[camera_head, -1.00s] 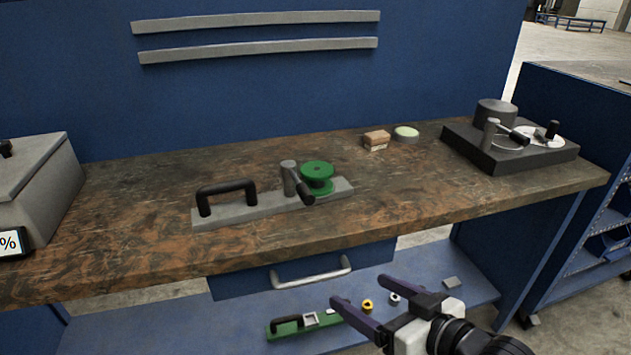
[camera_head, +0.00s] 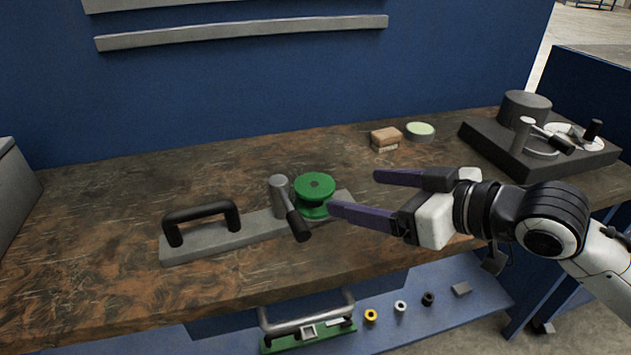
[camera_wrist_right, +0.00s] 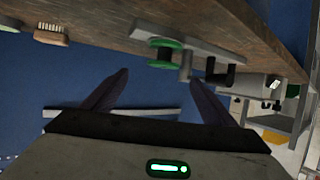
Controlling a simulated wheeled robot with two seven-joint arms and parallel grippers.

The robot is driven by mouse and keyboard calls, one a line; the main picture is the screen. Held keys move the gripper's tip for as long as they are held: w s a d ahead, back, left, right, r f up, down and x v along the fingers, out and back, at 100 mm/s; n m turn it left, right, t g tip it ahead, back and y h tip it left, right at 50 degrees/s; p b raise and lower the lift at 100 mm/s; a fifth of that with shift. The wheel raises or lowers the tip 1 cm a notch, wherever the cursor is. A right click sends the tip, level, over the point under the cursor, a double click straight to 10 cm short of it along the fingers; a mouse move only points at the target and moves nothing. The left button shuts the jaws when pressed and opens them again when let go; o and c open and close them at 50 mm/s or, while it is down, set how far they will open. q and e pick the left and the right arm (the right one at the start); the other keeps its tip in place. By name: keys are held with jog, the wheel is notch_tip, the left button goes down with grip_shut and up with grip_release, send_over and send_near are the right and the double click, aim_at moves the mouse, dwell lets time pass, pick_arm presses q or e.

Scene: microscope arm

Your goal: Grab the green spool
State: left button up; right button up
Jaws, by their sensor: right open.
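The green spool (camera_head: 315,190) stands upright on the right part of a grey metal base plate (camera_head: 205,245) on the workbench. A grey post with a black-tipped lever (camera_head: 281,192) stands just left of it. My right gripper (camera_head: 352,194) is open and empty, its two purple fingers pointing left, just right of the spool and apart from it or nearly so. In the right wrist view the spool (camera_wrist_right: 164,50) lies beyond the open fingers (camera_wrist_right: 160,92). My left gripper is not in view.
A black handle (camera_head: 201,214) is on the plate's left end. A brown brush (camera_head: 386,138) and a round pale-green tin (camera_head: 420,130) lie at the back. A dark device with a crank (camera_head: 500,147) stands at the right. The bench's left middle is clear.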

aim_at(320, 187)
jog(key=x, duration=0.8)
jog(key=shift+s+a, duration=0.25)
jog(key=shift+a, duration=0.05)
jog(key=shift+w+a+f, duration=0.1)
jog(key=shift+w+a, duration=0.05)
jog(key=c, duration=1.1)
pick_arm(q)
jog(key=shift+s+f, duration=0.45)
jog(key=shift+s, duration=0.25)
pick_arm(e)
jog(key=shift+c, duration=0.2)
